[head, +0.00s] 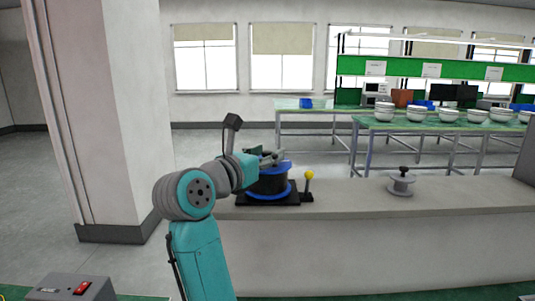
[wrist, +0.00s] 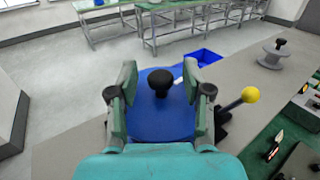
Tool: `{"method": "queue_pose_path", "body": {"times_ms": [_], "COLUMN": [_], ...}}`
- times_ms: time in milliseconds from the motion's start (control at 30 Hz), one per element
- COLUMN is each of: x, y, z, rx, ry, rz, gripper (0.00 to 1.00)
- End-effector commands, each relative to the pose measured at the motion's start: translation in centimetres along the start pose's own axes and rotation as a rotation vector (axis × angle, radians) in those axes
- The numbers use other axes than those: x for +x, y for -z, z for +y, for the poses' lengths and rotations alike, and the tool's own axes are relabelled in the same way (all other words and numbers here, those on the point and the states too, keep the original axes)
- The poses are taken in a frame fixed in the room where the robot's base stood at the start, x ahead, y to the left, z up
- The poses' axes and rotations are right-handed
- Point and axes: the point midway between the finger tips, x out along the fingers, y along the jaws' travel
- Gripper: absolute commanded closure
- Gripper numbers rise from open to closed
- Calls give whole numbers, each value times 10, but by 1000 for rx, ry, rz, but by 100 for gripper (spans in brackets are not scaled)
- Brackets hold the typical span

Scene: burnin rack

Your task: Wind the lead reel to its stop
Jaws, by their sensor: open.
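A reel with blue flanges and a black drum (head: 272,183) stands on a black base on the grey counter, left of centre in the head view. In the wrist view its round blue top (wrist: 160,118) fills the middle, with a black knob (wrist: 160,82) standing up from it. A lever with a yellow ball (wrist: 250,94) is at the reel's right; it also shows in the head view (head: 309,175). My gripper (wrist: 159,88) is open above the reel, one finger on each side of the knob, with visible gaps. In the head view my gripper (head: 268,156) partly hides the reel's top.
A grey spool with a black knob (head: 401,184) stands farther right on the counter (head: 350,196). A pillar (head: 115,120) is at the left. A grey box with a red switch (head: 82,288) is at the lower left. Green benches with bowls are behind. The counter between reel and spool is clear.

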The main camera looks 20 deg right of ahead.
Motion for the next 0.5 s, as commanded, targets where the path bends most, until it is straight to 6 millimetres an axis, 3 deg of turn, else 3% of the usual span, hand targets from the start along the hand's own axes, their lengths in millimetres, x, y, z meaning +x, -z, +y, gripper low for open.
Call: {"method": "queue_pose_path", "body": {"times_ms": [367, 400, 500], "x": [8, 7, 7], "y": [0, 0, 0], "z": [0, 0, 0], "rx": [0, 0, 0], "ry": [1, 1, 1], "rz": [-1, -1, -1], "gripper": [50, 53, 78]}}
